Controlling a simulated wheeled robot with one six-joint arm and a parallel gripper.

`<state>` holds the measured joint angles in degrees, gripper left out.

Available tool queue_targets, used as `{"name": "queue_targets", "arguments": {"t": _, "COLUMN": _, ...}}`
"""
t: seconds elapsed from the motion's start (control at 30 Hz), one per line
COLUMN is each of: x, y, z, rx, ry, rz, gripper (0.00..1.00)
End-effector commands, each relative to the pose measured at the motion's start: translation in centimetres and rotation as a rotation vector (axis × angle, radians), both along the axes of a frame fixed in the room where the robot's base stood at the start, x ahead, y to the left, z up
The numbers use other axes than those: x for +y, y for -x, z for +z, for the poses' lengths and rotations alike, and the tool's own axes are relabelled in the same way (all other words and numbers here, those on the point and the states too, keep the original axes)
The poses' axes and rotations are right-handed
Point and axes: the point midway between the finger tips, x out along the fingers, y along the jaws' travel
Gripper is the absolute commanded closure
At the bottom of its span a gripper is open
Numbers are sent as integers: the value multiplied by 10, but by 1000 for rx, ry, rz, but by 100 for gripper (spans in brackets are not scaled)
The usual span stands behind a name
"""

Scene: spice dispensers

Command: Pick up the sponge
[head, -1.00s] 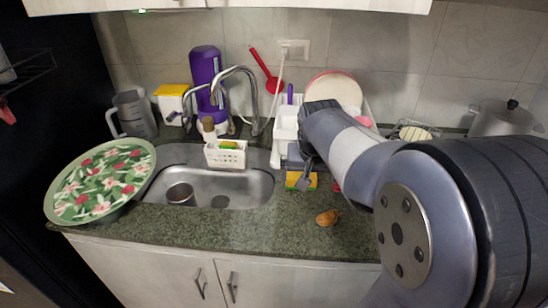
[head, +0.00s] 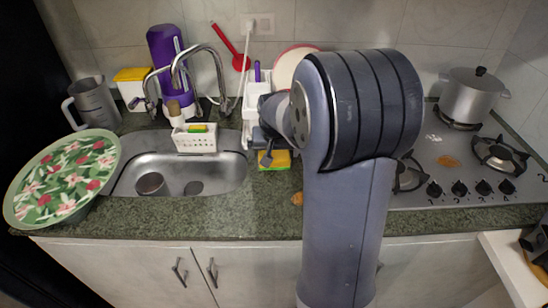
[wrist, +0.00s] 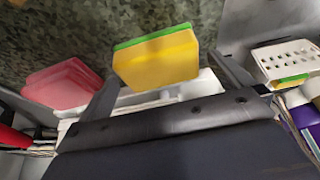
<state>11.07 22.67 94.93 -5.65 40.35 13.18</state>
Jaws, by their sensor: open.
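A yellow sponge with a green face (head: 275,160) lies on the counter just right of the sink. In the wrist view the sponge (wrist: 160,60) sits between the two spread fingers of my gripper (wrist: 163,72), with gaps on both sides. My gripper is open and empty. In the head view my gripper (head: 267,150) is above and beside the sponge, partly hidden by my arm. A second yellow-green sponge (head: 198,128) lies in the white caddy (head: 195,144) at the sink's rear edge; it also shows in the wrist view (wrist: 292,81).
A red block (wrist: 62,84) lies left of the sponge in the wrist view. A white dish rack (head: 256,90) stands behind my gripper. The sink (head: 215,178), a floral tray (head: 62,175) and a purple bottle (head: 164,55) are left. A stove (head: 450,170) with a pot is right.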

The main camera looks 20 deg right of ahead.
Motion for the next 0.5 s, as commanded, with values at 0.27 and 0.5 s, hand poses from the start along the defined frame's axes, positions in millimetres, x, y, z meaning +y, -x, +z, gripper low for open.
{"name": "queue_targets", "arguments": {"t": 0.27, "x": -3, "y": -7, "z": -19, "rx": -1, "ry": 0, "rz": 0, "gripper": 0}}
{"name": "queue_targets", "arguments": {"t": 0.5, "x": -3, "y": -7, "z": -18, "rx": -1, "ry": 0, "rz": 0, "gripper": 6}}
